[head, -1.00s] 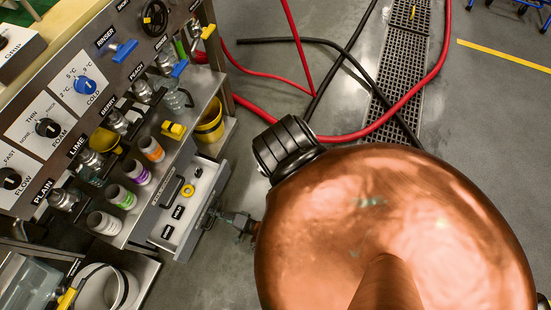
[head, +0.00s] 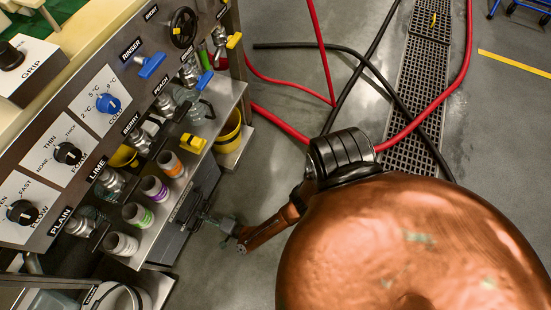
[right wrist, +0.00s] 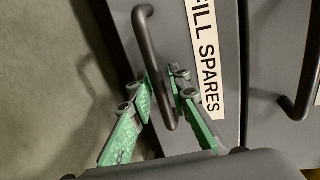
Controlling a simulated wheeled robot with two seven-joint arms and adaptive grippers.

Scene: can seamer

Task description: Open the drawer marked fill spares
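The fill spares drawer has a grey front with a white label (right wrist: 206,52) and a dark bar handle (right wrist: 145,35) in the right wrist view. In the head view its dark grey front (head: 170,243) is below the counter edge, and no drawer interior shows. In the head view my right gripper (head: 208,220) reaches the drawer front from the right. My left gripper is not in view.
Another drawer handle (right wrist: 298,100) is to the right of the label. A yellow bucket (head: 229,132) is farther back. Hoses cross the floor.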

